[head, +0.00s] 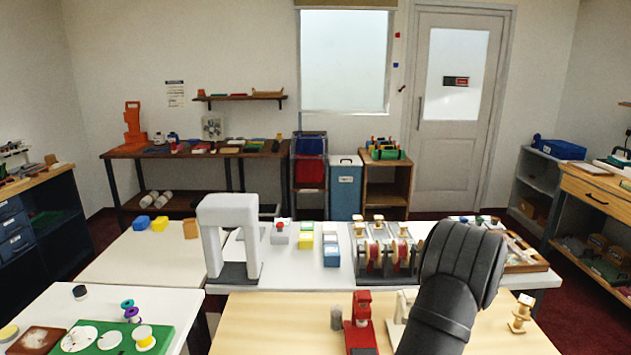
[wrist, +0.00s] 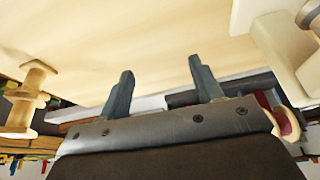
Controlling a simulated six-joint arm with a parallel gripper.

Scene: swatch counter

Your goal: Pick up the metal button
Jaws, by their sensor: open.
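I cannot make out a metal button in either view; my dark arm (head: 455,280) covers part of the wooden table in the head view. In the wrist view my gripper (wrist: 160,65) is open, with two dark fingers apart and nothing between them. Pale wooden table surface (wrist: 150,40) shows beyond the fingertips. The gripper's fingers are not visible in the head view.
On the wooden table (head: 270,320) stand a red device (head: 361,322), a small grey cylinder (head: 336,318) and a wooden spool (head: 521,314). The spool also shows in the wrist view (wrist: 28,98), left of my fingers. A cream device (wrist: 275,45) is at upper right.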

